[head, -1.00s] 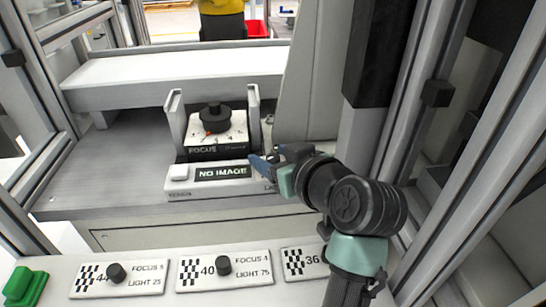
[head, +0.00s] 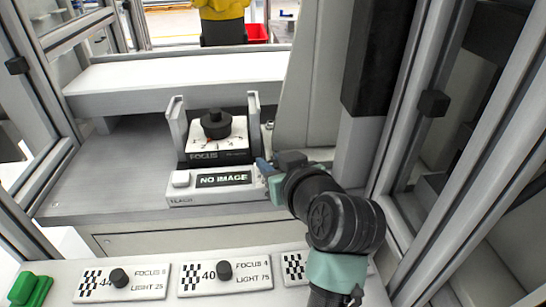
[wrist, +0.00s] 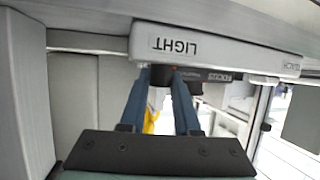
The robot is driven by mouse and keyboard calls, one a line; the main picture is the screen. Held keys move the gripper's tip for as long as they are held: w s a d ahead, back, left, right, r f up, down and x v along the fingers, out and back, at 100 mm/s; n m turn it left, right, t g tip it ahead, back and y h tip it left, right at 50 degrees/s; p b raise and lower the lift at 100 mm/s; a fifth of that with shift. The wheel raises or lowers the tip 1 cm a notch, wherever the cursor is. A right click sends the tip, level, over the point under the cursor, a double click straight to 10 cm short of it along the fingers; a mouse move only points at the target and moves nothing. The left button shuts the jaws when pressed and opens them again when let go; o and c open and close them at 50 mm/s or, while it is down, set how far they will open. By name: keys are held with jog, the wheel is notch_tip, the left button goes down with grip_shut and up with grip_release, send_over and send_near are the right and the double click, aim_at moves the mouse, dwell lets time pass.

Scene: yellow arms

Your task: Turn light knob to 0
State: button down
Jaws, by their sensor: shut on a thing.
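The camera device shows in the head view with a black focus knob (head: 216,124) on top, over a white dial with red marking. Below it is a white panel with a "NO IMAGE" display (head: 224,179). My gripper (head: 264,167) is at the panel's right end, its blue fingers against that area. In the wrist view, the panel's "LIGHT" label (wrist: 176,46) appears upside down. Between my blue fingertips (wrist: 161,74) there is a small dark knob-like part, the light knob (wrist: 159,77), and the fingers are shut on it. Its pointer and scale cannot be read.
White cards with checker patterns and small black knobs (head: 224,270) lie along the front ledge. A green block (head: 28,288) is at the front left. Grey frame posts (head: 440,150) stand close to my arm on the right. The grey surface left of the device is clear.

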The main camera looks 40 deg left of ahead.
jog(key=shift+r+m+t+h+p, duration=0.15)
jog(key=shift+m+t+h+p, duration=0.55)
jog(key=shift+m+t+p, duration=0.45)
jog(key=shift+m+t+h+p, duration=0.35)
jog(key=shift+t+h+p, duration=0.05)
jog(key=shift+t, duration=0.05)
jog(key=c, duration=0.6)
grip_release()
jog(key=p+v, duration=0.1)
jog(key=v, duration=1.2)
jog(key=shift+d+p, duration=0.1)
jog(key=shift+p, duration=0.25)
jog(key=shift+f, duration=0.2)
